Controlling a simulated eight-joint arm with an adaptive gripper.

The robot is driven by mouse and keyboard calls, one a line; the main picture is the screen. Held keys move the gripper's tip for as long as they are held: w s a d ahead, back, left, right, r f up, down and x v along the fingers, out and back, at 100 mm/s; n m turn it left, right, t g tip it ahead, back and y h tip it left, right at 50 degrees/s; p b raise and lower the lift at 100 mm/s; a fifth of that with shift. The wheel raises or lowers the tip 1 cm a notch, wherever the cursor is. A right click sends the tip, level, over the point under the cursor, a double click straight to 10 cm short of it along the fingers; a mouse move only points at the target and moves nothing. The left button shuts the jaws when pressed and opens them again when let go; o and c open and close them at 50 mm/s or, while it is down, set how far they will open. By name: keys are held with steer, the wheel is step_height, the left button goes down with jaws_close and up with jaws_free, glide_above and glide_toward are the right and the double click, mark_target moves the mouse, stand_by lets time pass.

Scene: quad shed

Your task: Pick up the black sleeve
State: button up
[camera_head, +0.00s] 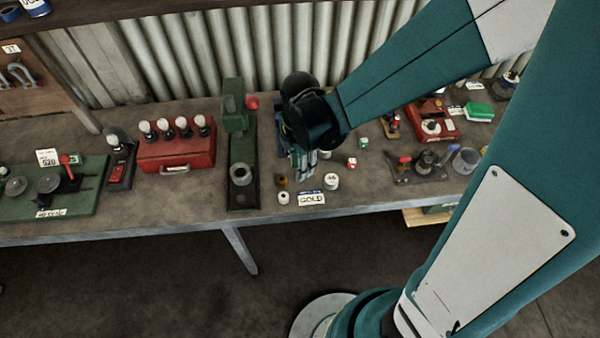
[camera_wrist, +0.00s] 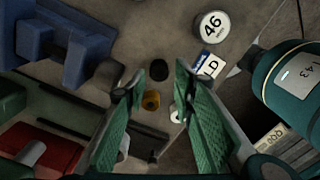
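A small dark round piece, which looks like the black sleeve (camera_wrist: 159,69), sits on the bench in the wrist view. It lies just beyond and between my fingertips, apart from both. In the head view I cannot make it out; my gripper may hide it. My gripper (camera_head: 304,168) points down over the bench, and its two green fingers (camera_wrist: 158,79) are spread with nothing between them. A brass-coloured ring (camera_wrist: 151,100) lies close to the dark piece, and it also shows in the head view (camera_head: 281,182).
A white round piece marked 46 (camera_wrist: 211,27) and a GOLD card (camera_head: 311,198) lie close by. A small white piece (camera_head: 283,198) is partly behind a finger in the wrist view. A blue vise-like block (camera_wrist: 60,45) and a green press (camera_head: 240,150) stand to the left.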

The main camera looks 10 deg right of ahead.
steer(key=shift+f, duration=1.75)
steer(key=shift+w, duration=0.1)
steer(key=c, duration=0.5)
